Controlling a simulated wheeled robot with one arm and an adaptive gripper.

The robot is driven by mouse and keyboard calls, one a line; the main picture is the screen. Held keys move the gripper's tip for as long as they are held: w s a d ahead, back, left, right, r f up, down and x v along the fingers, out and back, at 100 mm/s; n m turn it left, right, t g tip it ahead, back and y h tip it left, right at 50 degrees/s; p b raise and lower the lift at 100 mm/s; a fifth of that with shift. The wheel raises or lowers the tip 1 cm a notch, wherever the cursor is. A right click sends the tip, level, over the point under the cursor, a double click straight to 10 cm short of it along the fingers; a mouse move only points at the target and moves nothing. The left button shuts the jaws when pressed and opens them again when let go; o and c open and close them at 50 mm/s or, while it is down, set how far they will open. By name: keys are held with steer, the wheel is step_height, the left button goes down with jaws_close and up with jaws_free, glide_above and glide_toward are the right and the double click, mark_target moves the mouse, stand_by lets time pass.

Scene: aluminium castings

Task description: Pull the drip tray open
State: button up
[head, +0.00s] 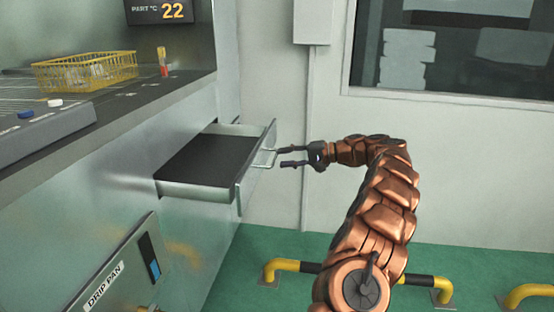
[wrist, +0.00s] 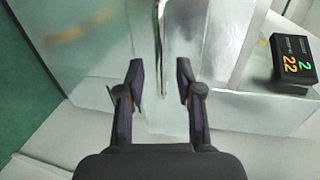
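A drawer-like metal tray (head: 205,165) with a dark inside stands pulled out from the machine's front. A bar handle (head: 265,160) is on its front plate. My gripper (head: 280,157) is open, just right of the handle, its fingers pointing left at it. In the wrist view my gripper (wrist: 160,80) has its fingers wide apart with nothing held. A shiny upright bar (wrist: 159,45), seemingly the handle, shows ahead between the fingers; contact is not visible. A lower panel (head: 120,265) carries the label "DRIP PAN" (head: 105,286).
A yellow wire basket (head: 85,72) stands on the machine's ledge, with a display (head: 160,11) above. Yellow and black floor rails (head: 281,264) run along the green floor beside my arm. A wall with a window (head: 450,50) is behind.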

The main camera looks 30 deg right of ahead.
steer(key=v, duration=0.8)
stand_by(0.4)
